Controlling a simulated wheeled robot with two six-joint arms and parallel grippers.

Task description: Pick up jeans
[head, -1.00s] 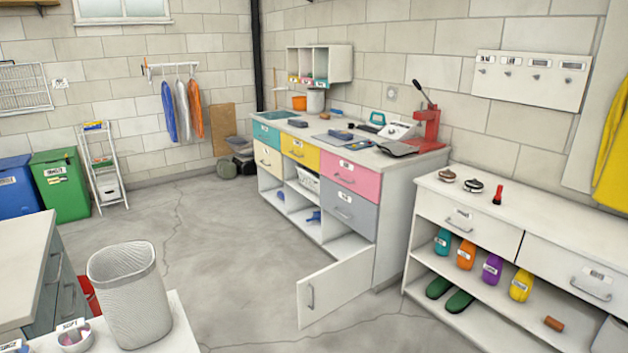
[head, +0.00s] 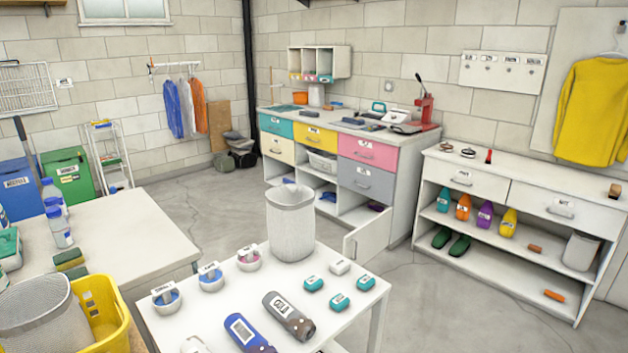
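No garment can be made out clearly as jeans. Small dark blue folded or crumpled cloth-like items are candidates: a blue-grey one (head: 354,121) on the counter, a blue one (head: 328,196) in a lower open compartment, and a dark one (head: 376,207) in the compartment with the open door. They are too small to identify. A dark folded stack (head: 233,136) lies by the back wall. Neither of my grippers is in view.
A white table (head: 222,300) with a mesh bin (head: 290,222), bowls and bottles stands in front. Another table (head: 120,235) and a yellow crate (head: 122,325) are at left. An open cabinet door (head: 367,234) juts out. The floor (head: 195,195) beyond is clear.

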